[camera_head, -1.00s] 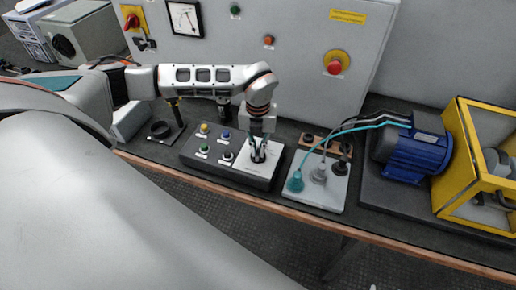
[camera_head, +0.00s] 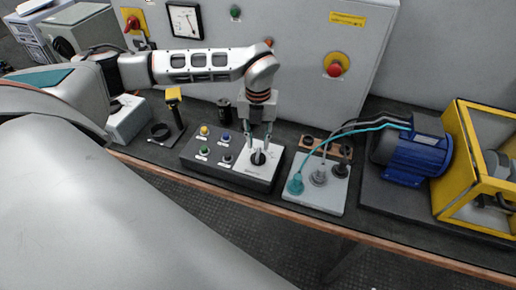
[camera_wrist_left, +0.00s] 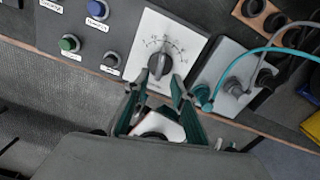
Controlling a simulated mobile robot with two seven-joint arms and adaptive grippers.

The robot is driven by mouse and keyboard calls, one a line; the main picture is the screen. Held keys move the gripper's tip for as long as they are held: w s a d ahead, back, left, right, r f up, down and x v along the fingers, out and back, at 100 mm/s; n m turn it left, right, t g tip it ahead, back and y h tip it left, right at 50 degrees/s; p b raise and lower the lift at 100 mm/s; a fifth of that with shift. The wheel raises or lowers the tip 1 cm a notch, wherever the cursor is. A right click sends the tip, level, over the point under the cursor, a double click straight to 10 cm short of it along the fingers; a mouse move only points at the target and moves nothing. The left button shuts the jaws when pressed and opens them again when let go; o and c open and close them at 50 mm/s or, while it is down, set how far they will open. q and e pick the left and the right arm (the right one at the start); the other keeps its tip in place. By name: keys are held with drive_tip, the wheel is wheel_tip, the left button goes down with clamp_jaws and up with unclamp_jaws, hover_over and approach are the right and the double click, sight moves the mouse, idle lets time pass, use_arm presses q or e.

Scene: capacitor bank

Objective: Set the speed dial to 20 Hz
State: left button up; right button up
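The speed dial is a black knob on a white scale plate; it shows in the head view (camera_head: 258,157) and in the left wrist view (camera_wrist_left: 159,66). Its scale marks are too small to read, so I cannot tell its setting. The plate is on the right half of a dark control box (camera_head: 228,172). My left gripper (camera_head: 258,142) is just above the dial, with its two fingers spread and nothing between them. The left wrist view shows the fingers apart (camera_wrist_left: 154,92), clear of the knob. My right gripper is not in view.
Several coloured buttons (camera_head: 214,142) sit left of the dial on the box. A socket plate (camera_head: 315,195) with teal and grey plugs stands to the right, then a blue motor (camera_head: 415,155) and a yellow guard frame (camera_head: 455,155). A grey cabinet (camera_head: 300,80) stands behind.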

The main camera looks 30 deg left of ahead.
sight(258, 154)
use_arm(q)
wheel_tip(258, 154, up, 7)
idle(0.3)
drive_tip(key=shift+f, duration=0.1)
idle(0.4)
